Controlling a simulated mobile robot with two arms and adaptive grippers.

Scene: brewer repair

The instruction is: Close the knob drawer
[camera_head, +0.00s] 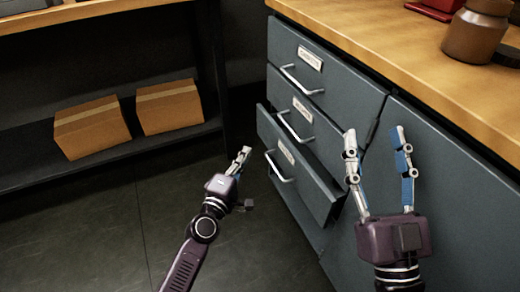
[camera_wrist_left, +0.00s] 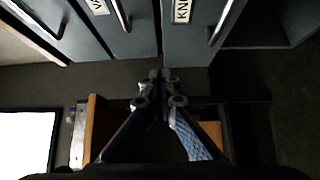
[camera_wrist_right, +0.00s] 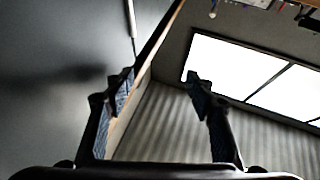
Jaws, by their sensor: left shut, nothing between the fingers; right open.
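The knob drawer (camera_head: 313,178) is the lowest drawer I see in the grey cabinet, and it stands pulled out. Its front has a metal handle (camera_head: 280,168) and a label, too small to read in the head view. In the left wrist view a drawer front (camera_wrist_left: 198,42) bears a partly cut-off label (camera_wrist_left: 182,10) starting "KN". My left gripper (camera_head: 245,152) is shut and empty, left of the open drawer front and apart from it. My right gripper (camera_head: 374,134) is open and empty, in front of the cabinet's right part, right of the drawer.
Two closed drawers with handles (camera_head: 302,80) lie above the open one. A wooden countertop (camera_head: 400,50) carries a brown jar (camera_head: 474,37) and a red object (camera_head: 436,8). Cardboard boxes (camera_head: 92,127) sit on a low shelf at left. The floor before the cabinet is clear.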

